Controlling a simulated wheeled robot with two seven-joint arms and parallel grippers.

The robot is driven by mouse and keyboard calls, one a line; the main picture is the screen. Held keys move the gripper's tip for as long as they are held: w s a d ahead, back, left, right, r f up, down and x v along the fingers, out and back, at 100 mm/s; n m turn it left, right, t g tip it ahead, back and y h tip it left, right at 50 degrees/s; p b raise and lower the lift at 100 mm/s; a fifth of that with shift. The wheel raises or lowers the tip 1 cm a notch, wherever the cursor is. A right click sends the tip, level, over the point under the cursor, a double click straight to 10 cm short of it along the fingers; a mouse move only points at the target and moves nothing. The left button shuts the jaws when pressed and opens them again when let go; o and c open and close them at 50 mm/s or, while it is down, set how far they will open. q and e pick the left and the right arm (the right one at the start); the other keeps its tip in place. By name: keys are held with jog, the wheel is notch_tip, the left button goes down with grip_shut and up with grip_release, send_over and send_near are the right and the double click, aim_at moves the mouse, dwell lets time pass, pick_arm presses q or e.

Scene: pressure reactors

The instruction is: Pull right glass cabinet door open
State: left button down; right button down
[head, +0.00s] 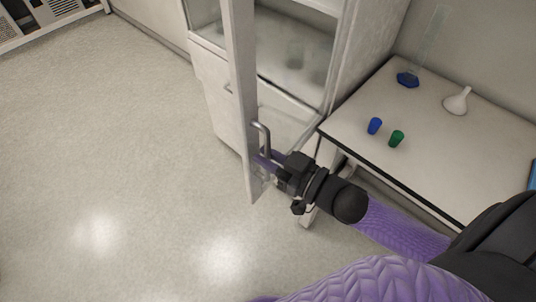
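The right glass cabinet door (243,75) is swung out from the cabinet (215,85) and seen nearly edge-on. Its bent metal handle (264,134) is on the side facing right. My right gripper (268,166) is at the lower end of this handle, close to the door's lower part. Its fingertips overlap the handle and glass in the picture, so whether they are closed around the handle is unclear. Behind the door, the cabinet's inside shows shelves with faint glassware. My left gripper is not in view.
A white table (450,150) stands right of the cabinet. On it are a blue cup (375,126), a green cup (396,138), a white funnel-like flask (457,101) and a blue-based glass cylinder (408,79). The floor (120,170) to the left is clear.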

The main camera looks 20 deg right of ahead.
jog(key=c, duration=0.7)
grip_release()
jog(key=p+v, duration=0.1)
jog(key=v, duration=0.8)
jog(key=s+d+f+m+g+h+b, duration=0.1)
jog(key=s+d+f+g+h, duration=0.15)
jog(key=f, duration=0.55)
jog(key=s+d+f+m+g+h+b, duration=0.1)
jog(key=d+f+m+h, duration=0.15)
jog(key=f, duration=0.55)
jog(key=s+d+f+m+g+h+b, duration=0.15)
jog(key=f+h, duration=0.25)
jog(key=f, duration=0.4)
jog(key=s+a+f+g, duration=0.3)
jog(key=s+f+g, duration=0.1)
jog(key=s+f, duration=0.4)
jog(key=s+a+f+n+g+b, duration=0.1)
jog(key=s+a+f+g, duration=0.3)
jog(key=s+f, duration=0.4)
jog(key=s+g, duration=0.1)
jog(key=s, duration=0.1)
jog(key=shift+s+a+g+h, duration=0.2)
jog(key=shift+s+g+h, duration=0.1)
jog(key=shift+s+h, duration=0.1)
